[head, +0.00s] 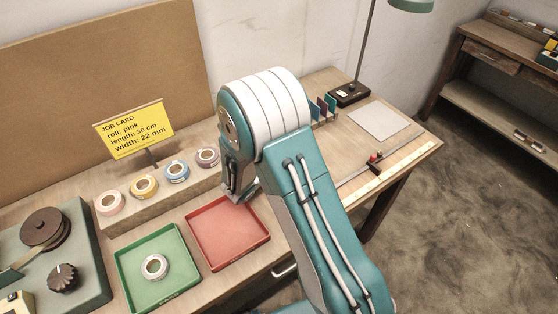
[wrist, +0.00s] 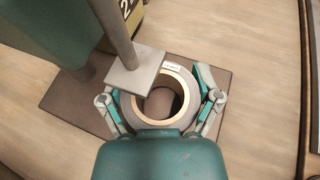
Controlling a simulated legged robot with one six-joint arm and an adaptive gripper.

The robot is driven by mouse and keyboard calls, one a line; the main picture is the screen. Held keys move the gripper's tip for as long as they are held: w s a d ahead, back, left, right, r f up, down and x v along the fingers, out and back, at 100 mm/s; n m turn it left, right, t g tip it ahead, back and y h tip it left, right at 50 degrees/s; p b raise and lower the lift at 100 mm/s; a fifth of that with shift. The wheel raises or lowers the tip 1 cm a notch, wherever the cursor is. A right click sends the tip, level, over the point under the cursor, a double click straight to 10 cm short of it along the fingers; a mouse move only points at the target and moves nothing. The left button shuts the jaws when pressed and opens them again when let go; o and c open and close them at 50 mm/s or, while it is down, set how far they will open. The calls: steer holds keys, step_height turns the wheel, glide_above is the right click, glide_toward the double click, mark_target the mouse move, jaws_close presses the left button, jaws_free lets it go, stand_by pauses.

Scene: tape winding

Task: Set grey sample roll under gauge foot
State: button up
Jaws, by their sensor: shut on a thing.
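In the wrist view, my gripper (wrist: 159,92) is shut on the grey sample roll (wrist: 191,91), with one finger on each side. The roll is a grey ring with a tan core and a small white label on its far edge. The square grey gauge foot (wrist: 134,70) hangs on a grey post and overlaps the roll's upper left part in this view. I cannot tell whether foot and roll touch. Below is the gauge's brown base plate (wrist: 66,101); a round brown shape shows through the roll's hole. In the head view my arm hides the roll and gauge.
In the head view, the bench holds a green tray (head: 122,262) with a pale roll (head: 154,267), a red tray (head: 262,240), a row of coloured rolls and a winder (head: 45,229). A yellow job card (head: 133,130) stands behind. A lamp (head: 349,94) stands at the back right.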

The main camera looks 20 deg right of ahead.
steer(key=shift+d+f, duration=0.25)
steer(key=shift+d, duration=0.2)
steer(key=o, duration=0.7)
steer(key=shift+a, duration=0.15)
steer(key=shift+a, duration=0.1)
